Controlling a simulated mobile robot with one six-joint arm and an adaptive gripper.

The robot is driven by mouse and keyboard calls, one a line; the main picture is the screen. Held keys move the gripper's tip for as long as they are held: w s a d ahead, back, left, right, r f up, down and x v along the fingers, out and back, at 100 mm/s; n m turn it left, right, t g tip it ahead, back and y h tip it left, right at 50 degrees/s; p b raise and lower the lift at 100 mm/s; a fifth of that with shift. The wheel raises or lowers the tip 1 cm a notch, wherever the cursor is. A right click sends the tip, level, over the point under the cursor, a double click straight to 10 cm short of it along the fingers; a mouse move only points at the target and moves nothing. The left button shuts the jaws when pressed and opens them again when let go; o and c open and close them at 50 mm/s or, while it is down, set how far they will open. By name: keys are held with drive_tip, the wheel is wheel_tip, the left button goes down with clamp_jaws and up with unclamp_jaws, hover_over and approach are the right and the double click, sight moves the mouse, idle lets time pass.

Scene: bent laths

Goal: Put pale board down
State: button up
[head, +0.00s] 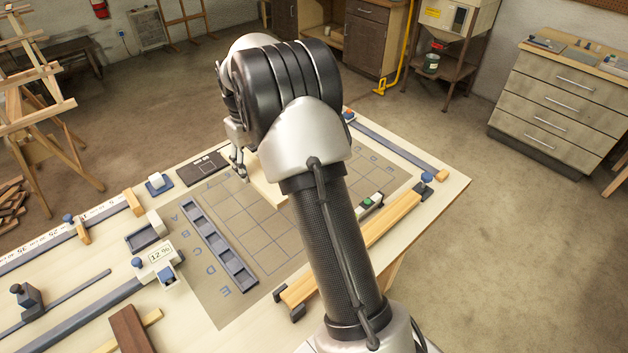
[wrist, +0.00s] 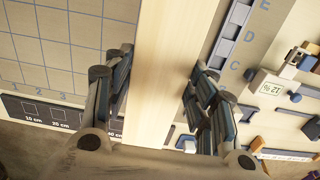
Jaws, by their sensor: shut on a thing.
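The pale board (wrist: 165,60) is a long, light wooden piece that runs from top to bottom through the middle of the wrist view. My gripper (wrist: 162,82) is shut on it, with a dark finger at each side edge. In the head view, my gripper (head: 240,172) is over the far left part of the gridded mat (head: 232,215). Part of the pale board (head: 266,187) shows beside it there, and my arm hides the rest. I cannot tell how high the board is above the mat.
A grey slotted rack (head: 218,246) lies along the letters A to E. A moisture meter reading 12 % (head: 158,254), a dark board (head: 131,330) and clamps lie at the left. Yellowish laths (head: 392,222) lie on the right. Mat squares left of my arm look clear.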

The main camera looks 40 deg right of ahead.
sight(265, 219)
drive_tip(key=f+b, duration=0.2)
drive_tip(key=f, duration=0.4)
drive_tip(key=f+b, duration=0.1)
drive_tip(key=f, duration=0.6)
drive_tip(key=f+b, duration=0.2)
drive_tip(key=f, duration=0.5)
drive_tip(key=shift+w+d+b, duration=0.1)
drive_tip(key=shift+d+b, duration=0.15)
drive_tip(key=shift+b, duration=0.05)
drive_tip(key=o, duration=0.7)
drive_tip(key=shift+f, duration=0.2)
drive_tip(key=o, duration=0.5)
drive_tip(key=shift+r, duration=0.1)
